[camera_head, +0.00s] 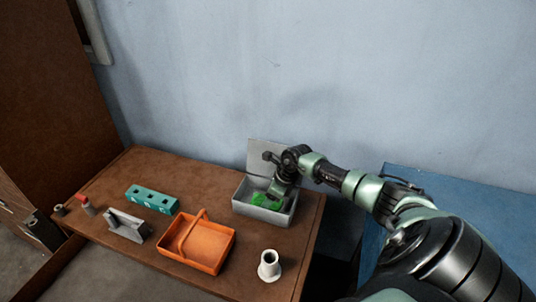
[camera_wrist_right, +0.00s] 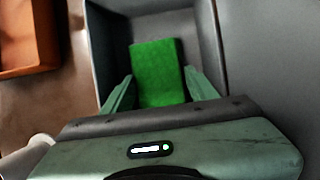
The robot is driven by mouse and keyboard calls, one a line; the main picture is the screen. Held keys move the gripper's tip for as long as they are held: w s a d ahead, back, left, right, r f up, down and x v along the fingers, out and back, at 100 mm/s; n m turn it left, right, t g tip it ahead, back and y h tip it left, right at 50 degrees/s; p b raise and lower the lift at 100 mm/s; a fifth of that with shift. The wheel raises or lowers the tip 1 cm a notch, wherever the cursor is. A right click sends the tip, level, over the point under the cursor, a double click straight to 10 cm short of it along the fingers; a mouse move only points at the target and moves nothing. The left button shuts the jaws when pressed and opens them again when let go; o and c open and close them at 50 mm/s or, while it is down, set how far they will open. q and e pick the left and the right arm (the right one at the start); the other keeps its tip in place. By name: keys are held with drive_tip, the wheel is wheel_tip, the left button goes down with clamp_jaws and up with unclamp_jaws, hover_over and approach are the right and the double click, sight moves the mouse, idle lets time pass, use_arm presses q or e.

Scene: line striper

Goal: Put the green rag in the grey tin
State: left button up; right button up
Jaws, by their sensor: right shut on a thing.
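The grey tin (camera_head: 256,214) stands at the right back of the brown table, with its lid (camera_head: 262,154) raised at the rear. The green rag (camera_head: 264,200) is inside the tin's walls. In the right wrist view the green rag (camera_wrist_right: 156,68) lies between my finger tips, with the tin's inner wall (camera_wrist_right: 206,55) around it. My right gripper (camera_head: 277,197) reaches down into the tin and is shut on the rag. It also shows in the right wrist view (camera_wrist_right: 160,85). I cannot tell whether the rag touches the tin's floor. My left gripper is not in view.
An orange basket (camera_head: 205,245) with a handle stands left of the tin. A white flanged piece (camera_head: 269,267) is in front. A teal block with holes (camera_head: 151,199), a grey bracket (camera_head: 127,225) and a red-topped piece (camera_head: 86,204) stand farther left. A blue surface (camera_head: 450,205) is at right.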

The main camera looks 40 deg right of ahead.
drive_tip(key=shift+f, duration=0.2)
drive_tip(key=o, duration=1.3)
drive_tip(key=shift+r, duration=0.1)
drive_tip(key=shift+o, duration=0.2)
